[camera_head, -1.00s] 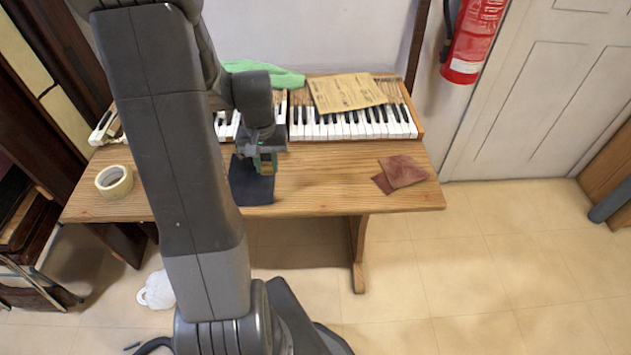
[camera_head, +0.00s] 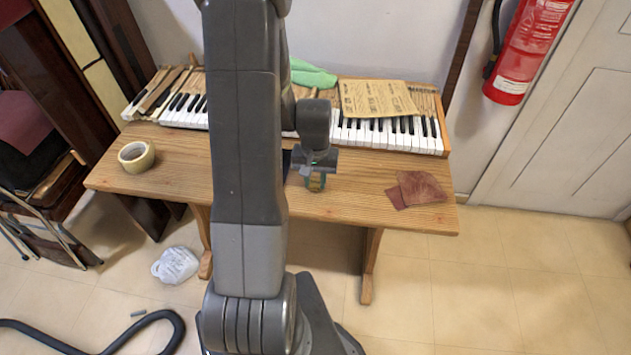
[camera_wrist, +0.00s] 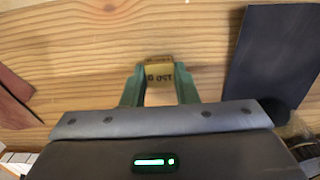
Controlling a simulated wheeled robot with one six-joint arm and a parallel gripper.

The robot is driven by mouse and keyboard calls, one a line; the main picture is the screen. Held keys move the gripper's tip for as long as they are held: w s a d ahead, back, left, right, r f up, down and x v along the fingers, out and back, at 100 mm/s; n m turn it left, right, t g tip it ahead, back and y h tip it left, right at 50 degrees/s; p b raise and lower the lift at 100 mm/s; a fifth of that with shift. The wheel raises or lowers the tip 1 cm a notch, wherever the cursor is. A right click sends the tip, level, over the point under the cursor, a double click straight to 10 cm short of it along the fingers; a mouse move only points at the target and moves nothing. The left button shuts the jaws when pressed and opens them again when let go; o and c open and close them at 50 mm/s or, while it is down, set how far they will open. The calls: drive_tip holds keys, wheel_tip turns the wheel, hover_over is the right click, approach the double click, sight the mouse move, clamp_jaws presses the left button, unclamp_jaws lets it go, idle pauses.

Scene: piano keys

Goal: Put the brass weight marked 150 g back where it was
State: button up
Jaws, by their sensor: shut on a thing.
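The brass weight (camera_wrist: 159,72) is between the green fingertips of my gripper (camera_wrist: 158,84) in the wrist view, its marking "150 g" upside down. My gripper is shut on it. In the head view my gripper (camera_head: 316,180) is over the front part of the wooden table (camera_head: 345,204), with the brass weight (camera_head: 315,186) at its tips. Wood grain lies behind the weight in the wrist view; I cannot tell how high it is held. A dark flat mat (camera_wrist: 275,58) lies to the right there; in the head view my arm hides most of it.
Brown leather pieces (camera_head: 420,188) lie at the table's right, and a tape roll (camera_head: 136,155) at its left. Piano keys (camera_head: 390,137) run along the back, with a paper sheet (camera_head: 377,98) and a green cloth (camera_head: 311,74). Bare wood lies between my gripper and the leather.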

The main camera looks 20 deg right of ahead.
sight(315, 182)
drive_tip(key=shift+f, duration=0.6)
drive_tip(key=shift+f, duration=0.2)
drive_tip(key=o, duration=1.1)
drive_tip(key=shift+r, duration=0.1)
drive_tip(key=shift+c, duration=0.2)
wheel_tip(315, 182, up, 12)
drive_tip(key=shift+r, duration=0.15)
drive_tip(key=shift+o, duration=0.2)
